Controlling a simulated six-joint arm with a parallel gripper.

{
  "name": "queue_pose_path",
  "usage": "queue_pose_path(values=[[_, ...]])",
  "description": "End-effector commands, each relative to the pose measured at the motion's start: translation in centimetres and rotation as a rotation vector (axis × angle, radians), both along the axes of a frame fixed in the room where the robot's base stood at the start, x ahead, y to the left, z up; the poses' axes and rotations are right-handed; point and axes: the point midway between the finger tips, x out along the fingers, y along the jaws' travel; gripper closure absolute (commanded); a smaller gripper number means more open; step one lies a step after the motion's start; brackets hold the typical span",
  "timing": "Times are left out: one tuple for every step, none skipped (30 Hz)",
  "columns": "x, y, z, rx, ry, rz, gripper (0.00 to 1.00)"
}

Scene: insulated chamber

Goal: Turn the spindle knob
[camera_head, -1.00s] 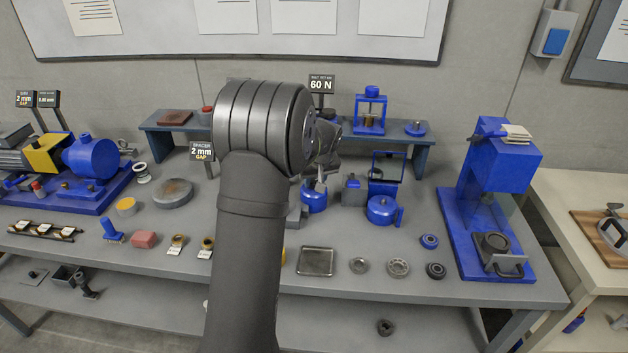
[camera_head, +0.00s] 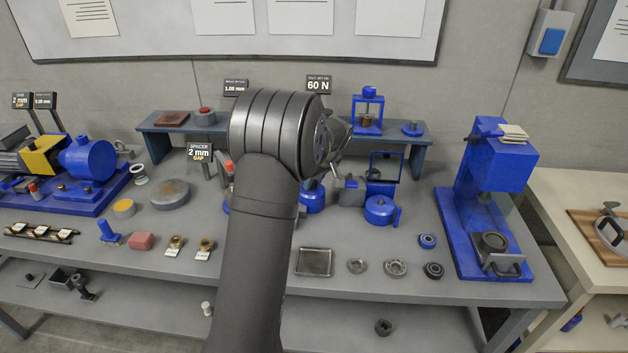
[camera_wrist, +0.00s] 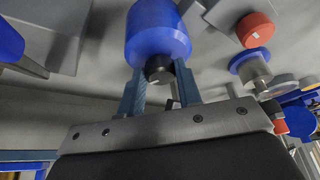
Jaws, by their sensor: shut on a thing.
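In the wrist view, my gripper (camera_wrist: 159,76) has its two blue-grey fingers on either side of a short black knob (camera_wrist: 157,66), shut on it. The knob sticks out of the end of a rounded blue body (camera_wrist: 158,33), and I take it to be the spindle knob. Where the finger pads touch it is partly hidden. In the head view, my arm's big grey joint covers most of my gripper and the knob. A blue rounded body (camera_head: 313,199) shows just right of the arm on the bench, partly hidden.
A blue pot-like device (camera_head: 381,210) and a grey block (camera_head: 350,192) stand close to the right. A square tray (camera_head: 314,262) and several rings lie in front. A raised shelf (camera_head: 420,142) runs behind. A tall blue press (camera_head: 489,190) stands at the right.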

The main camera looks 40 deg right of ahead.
Motion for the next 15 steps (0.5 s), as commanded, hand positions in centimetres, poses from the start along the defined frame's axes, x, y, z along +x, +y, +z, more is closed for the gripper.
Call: queue_pose_path(values=[[0.04, -0.04, 0.1, -0.002, -0.001, 0.0, 0.91], [0.04, -0.04, 0.1, -0.002, -0.001, 0.0, 0.91], [0.03, -0.05, 0.11, -0.002, -0.001, -0.001, 0.91], [0.03, -0.05, 0.11, -0.002, -0.001, -0.001, 0.91], [0.04, -0.05, 0.1, -0.002, -0.001, -0.001, 0.91], [0.04, -0.05, 0.1, -0.002, -0.001, -0.001, 0.91], [0.04, -0.05, 0.1, -0.002, -0.001, -0.001, 0.65], [0.04, -0.04, 0.1, -0.002, -0.001, -0.001, 0.59], [0.03, -0.04, 0.09, -0.002, -0.001, -0.001, 0.51], [0.02, -0.04, 0.08, -0.002, -0.001, -0.001, 0.47], [0.02, -0.03, 0.07, -0.002, -0.001, -0.001, 0.47], [0.02, -0.03, 0.06, -0.001, 0.0, 0.0, 0.47], [0.02, -0.03, 0.05, -0.001, 0.0, 0.0, 0.47], [0.01, -0.02, 0.05, -0.001, 0.0, 0.0, 0.47], [0.02, -0.02, 0.04, -0.001, 0.0, -0.001, 0.47]])
